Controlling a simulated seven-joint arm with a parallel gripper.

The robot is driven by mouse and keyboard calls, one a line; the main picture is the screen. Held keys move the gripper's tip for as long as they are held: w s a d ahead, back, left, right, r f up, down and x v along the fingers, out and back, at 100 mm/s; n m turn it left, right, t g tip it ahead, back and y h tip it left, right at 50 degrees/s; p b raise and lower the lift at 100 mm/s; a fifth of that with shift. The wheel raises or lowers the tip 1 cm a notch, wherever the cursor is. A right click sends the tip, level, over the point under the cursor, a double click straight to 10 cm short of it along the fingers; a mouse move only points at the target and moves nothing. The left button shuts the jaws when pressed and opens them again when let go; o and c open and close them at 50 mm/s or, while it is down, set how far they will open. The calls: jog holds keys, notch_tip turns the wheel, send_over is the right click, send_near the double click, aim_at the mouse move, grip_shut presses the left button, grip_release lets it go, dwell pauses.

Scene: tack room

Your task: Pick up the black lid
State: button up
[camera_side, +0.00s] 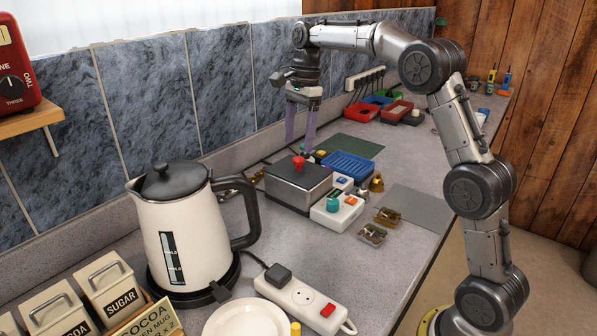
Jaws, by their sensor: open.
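A black lid (174,181) with a small knob sits on top of a cream kettle (190,240) in the left foreground. The kettle stands upright on a black base, with its black handle on the right. My gripper (299,145) points down with its two purple fingers apart and nothing visible between them. It is up and to the right of the kettle, well apart from the lid. Below the fingers is a metal box (285,197) with a dark grey top and a red knob (298,162). The fingertips appear behind or above this knob; their exact height is unclear.
A white power strip (303,297) and white plate (248,318) lie in front of the kettle, near labelled canisters (110,288). A white switch box (337,212), small metal parts and a blue tray (348,166) are right of the metal box. A tiled wall runs behind.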

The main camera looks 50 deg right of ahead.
aim_at(298, 158)
jog(key=shift+s+a+f, duration=0.1)
jog(key=shift+a+f, duration=0.05)
jog(key=shift+f, duration=0.95)
jog(key=shift+s+a+f, duration=0.1)
jog(key=shift+f, duration=0.95)
grip_shut()
